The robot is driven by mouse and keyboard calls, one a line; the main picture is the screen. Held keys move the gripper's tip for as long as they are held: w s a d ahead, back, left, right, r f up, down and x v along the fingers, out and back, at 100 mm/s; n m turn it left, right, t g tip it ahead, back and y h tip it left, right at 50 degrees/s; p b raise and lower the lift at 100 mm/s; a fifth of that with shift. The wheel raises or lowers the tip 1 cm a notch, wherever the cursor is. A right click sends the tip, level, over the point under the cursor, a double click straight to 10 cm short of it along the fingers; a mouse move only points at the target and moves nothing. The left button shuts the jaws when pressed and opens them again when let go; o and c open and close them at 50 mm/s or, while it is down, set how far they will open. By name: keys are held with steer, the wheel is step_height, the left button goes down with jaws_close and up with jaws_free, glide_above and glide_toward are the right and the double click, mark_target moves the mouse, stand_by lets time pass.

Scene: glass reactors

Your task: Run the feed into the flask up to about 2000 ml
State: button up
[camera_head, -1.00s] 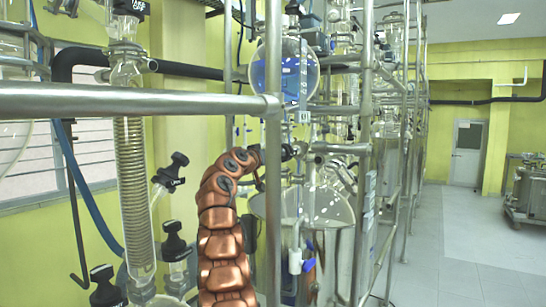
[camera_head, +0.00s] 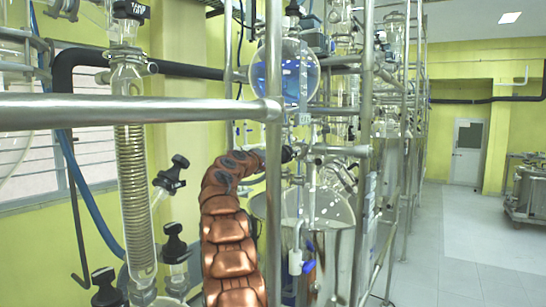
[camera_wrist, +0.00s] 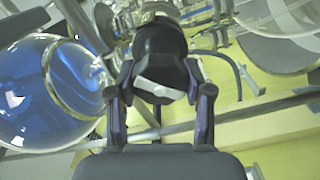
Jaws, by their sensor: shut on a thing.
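The round glass flask (camera_head: 284,75) hangs on the metal rack in the head view, with clear blue liquid in it. The flask also fills the left of the wrist view (camera_wrist: 42,92). I cannot read a scale line against the liquid level. My gripper shows in the wrist view (camera_wrist: 160,92), with one finger on each side of a black valve knob (camera_wrist: 160,45). It is shut on this knob. In the head view my gripper (camera_head: 289,154) is small, just below the flask, and the knob cannot be made out clearly.
A horizontal steel rail (camera_head: 140,108) and an upright post (camera_head: 273,210) stand close in front. A coiled glass condenser (camera_head: 136,190) and black-capped valves (camera_head: 172,172) are at left. A large glass vessel (camera_head: 325,205) is below the flask. Open floor (camera_head: 460,250) lies at right.

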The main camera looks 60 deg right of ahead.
steer(key=n+p, duration=0.2)
steer(key=n, duration=0.3)
steer(key=shift+r+n, duration=0.1)
steer(key=shift+n, duration=0.2)
steer(key=shift+f+n+p, duration=0.15)
steer(key=shift+n+p, duration=0.5)
steer(key=shift+n, duration=0.4)
steer(key=shift+f+n+p, duration=0.1)
steer(key=shift+n+p, duration=0.5)
steer(key=shift+n, duration=0.45)
steer(key=o, duration=1.2)
steer(key=shift+c, duration=0.2)
steer(key=shift+a, duration=0.1)
steer(key=a, duration=1.1)
steer(key=shift+s+a, duration=0.25)
steer(key=shift+a, duration=0.15)
